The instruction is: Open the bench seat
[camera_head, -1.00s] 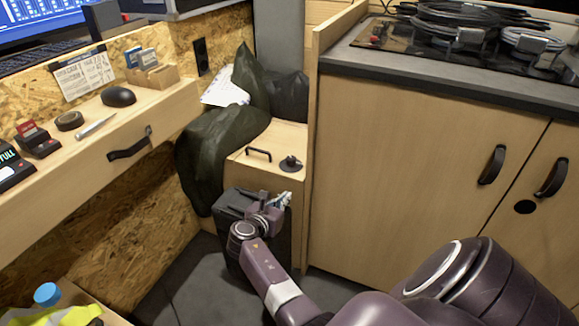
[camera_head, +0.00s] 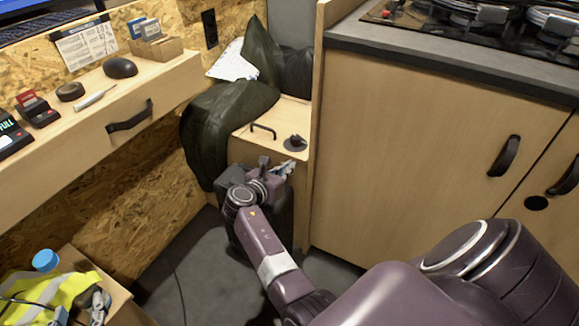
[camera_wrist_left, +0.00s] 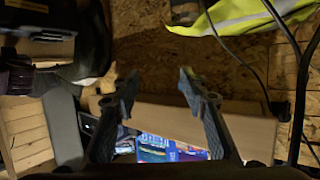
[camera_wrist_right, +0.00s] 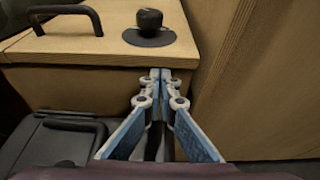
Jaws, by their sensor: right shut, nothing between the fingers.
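The bench seat is a light wooden box in the gap between desk and cabinet. Its lid (camera_head: 275,119) is down and has a black handle (camera_head: 263,129) and a round black knob (camera_head: 295,143). In the right wrist view the handle (camera_wrist_right: 70,15) and knob (camera_wrist_right: 149,27) lie beyond my fingertips. My right gripper (camera_head: 285,166) is shut and empty, at the bench's front face just below the lid edge; its tips (camera_wrist_right: 160,74) sit below the knob. My left gripper (camera_head: 84,310) is low at the left by a yellow vest; its fingers (camera_wrist_left: 157,78) are apart and empty.
A dark green jacket (camera_head: 215,120) drapes over the bench's left side. A black case (camera_head: 280,205) stands against the bench front, behind my right arm. The cabinet (camera_head: 405,145) closes the right side, and the desk drawer (camera_head: 100,120) juts out left.

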